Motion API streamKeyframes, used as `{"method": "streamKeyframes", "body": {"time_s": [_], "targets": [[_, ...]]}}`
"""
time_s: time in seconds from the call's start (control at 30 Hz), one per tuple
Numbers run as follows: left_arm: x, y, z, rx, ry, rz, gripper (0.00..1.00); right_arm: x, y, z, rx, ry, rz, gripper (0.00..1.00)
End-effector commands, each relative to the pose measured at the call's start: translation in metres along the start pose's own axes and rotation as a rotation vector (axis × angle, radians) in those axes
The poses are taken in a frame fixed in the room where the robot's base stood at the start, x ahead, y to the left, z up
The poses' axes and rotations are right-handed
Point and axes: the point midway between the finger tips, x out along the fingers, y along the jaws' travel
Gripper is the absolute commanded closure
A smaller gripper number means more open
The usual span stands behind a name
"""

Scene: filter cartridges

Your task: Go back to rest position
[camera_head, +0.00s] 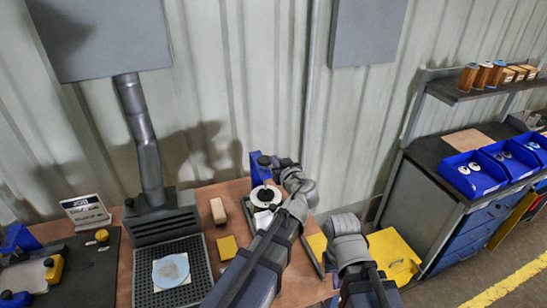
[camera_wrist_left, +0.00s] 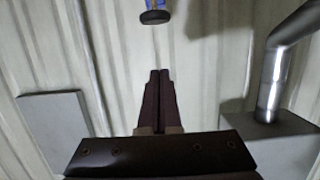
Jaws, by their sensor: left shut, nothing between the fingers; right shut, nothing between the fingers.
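My left arm reaches in from the bottom middle of the head view. My left gripper (camera_head: 284,162) is at its end, above the back of the bench, pointing at the wall. In the left wrist view its two dark fingers (camera_wrist_left: 158,80) lie together with nothing between them. A blue stand (camera_head: 257,172) with a black round top is just left of it, and the top also shows at the upper edge of the left wrist view. My right gripper (camera_head: 345,224) is seen from behind, over the yellow surface; my own wrist hides its fingers.
A grey fume duct (camera_head: 144,140) rises from a hood at the left, beside a dark grid tray (camera_head: 204,272) with a pale disc. A white ring part (camera_head: 258,190) sits close under my left wrist. Blue bins (camera_head: 478,182) stand on the right cabinet. The wall lies behind.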

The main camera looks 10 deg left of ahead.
Motion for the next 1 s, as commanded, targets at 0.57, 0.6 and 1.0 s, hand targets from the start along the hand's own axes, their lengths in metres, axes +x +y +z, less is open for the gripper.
{"method": "streamKeyframes", "body": {"time_s": [0.57, 0.6, 1.0], "targets": [[-0.123, -0.048, 0.228, 0.562, -0.864, 0.115, 1.00, 0.050, -0.005, -0.003, -0.003, 0.000, 0.001, 1.00], [-0.140, -0.050, 0.243, 0.615, -0.938, 0.168, 1.00, 0.054, -0.005, -0.003, -0.003, 0.000, 0.001, 1.00], [-0.223, -0.051, 0.293, 0.860, -1.236, 0.515, 1.00, 0.065, -0.006, -0.004, -0.004, 0.000, 0.001, 1.00]]}}
